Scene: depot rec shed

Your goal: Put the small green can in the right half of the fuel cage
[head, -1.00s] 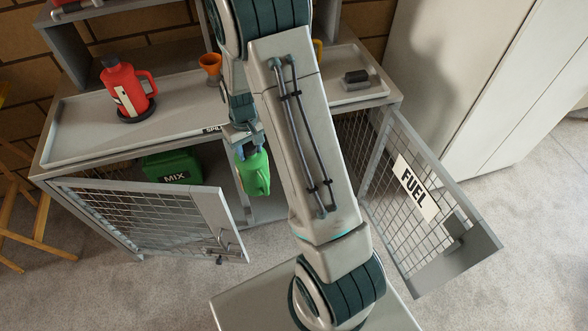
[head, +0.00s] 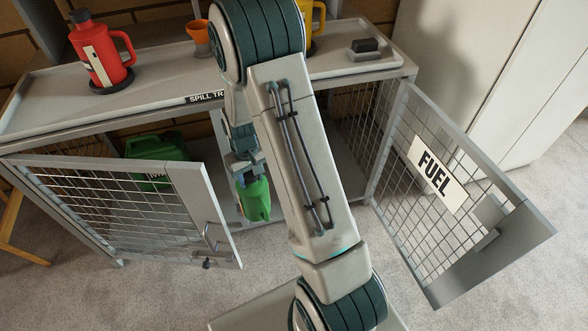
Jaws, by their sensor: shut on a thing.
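My gripper (head: 246,170) is shut on the small green can (head: 254,202) and holds it upright in front of the fuel cage (head: 222,136), near the middle of its opening. Both cage doors stand open: the left mesh door (head: 205,212) swings out at the left, and the right mesh door with the FUEL sign (head: 436,175) swings out at the right. A larger green can (head: 160,147) stands in the left half, partly behind the left door. My arm covers much of the right half; the part that shows looks empty.
The spill tray (head: 160,90) on top of the cage carries a red jug (head: 101,55), an orange funnel cup (head: 198,38), a yellow container (head: 312,15) and a dark block (head: 364,47). A pale cabinet (head: 450,60) stands at the right.

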